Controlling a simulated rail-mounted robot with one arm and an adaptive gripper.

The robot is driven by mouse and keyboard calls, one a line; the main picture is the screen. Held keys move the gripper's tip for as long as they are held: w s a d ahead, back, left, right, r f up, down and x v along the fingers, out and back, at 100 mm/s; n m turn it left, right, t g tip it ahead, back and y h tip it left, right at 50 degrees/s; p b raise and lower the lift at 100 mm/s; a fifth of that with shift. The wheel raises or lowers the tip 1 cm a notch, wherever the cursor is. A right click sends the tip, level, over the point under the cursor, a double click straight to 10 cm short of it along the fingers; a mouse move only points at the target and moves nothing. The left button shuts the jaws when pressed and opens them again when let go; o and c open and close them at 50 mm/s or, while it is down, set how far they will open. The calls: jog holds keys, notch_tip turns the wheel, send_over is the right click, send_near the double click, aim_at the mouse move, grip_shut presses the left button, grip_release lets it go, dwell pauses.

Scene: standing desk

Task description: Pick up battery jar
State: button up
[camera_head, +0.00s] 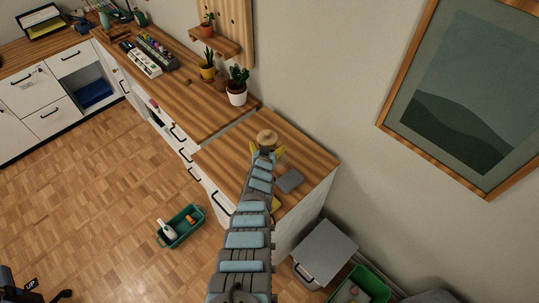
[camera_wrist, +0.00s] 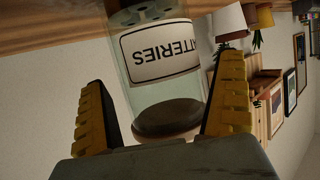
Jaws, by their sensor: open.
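The battery jar (camera_wrist: 163,75) is clear glass with a white "BATTERIES" label and a brown lid (camera_wrist: 168,117). It appears upside down in the wrist view, lid nearest my palm. In the head view its round wooden-looking lid (camera_head: 266,136) shows on the near end of the wooden desktop, the rest hidden by my gripper. My gripper (camera_wrist: 166,72) is open, one yellow finger on each side of the jar. The left finger shows a small gap to the glass; I cannot tell whether the right finger touches it. Its yellow fingers also show in the head view (camera_head: 266,149).
A grey flat object (camera_head: 289,181) lies on the desktop (camera_head: 318,160) right of my arm. Potted plants (camera_head: 237,88) stand further along at the wall. A teal basket (camera_head: 181,227) sits on the floor, and a green crate (camera_head: 366,280) at the lower right.

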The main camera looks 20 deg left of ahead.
jog(key=shift+w+a+f+b, duration=0.2)
jog(key=shift+w+b, duration=0.15)
jog(key=shift+w, duration=0.2)
jog(key=c, duration=1.2)
jog(key=shift+s+r, duration=0.1)
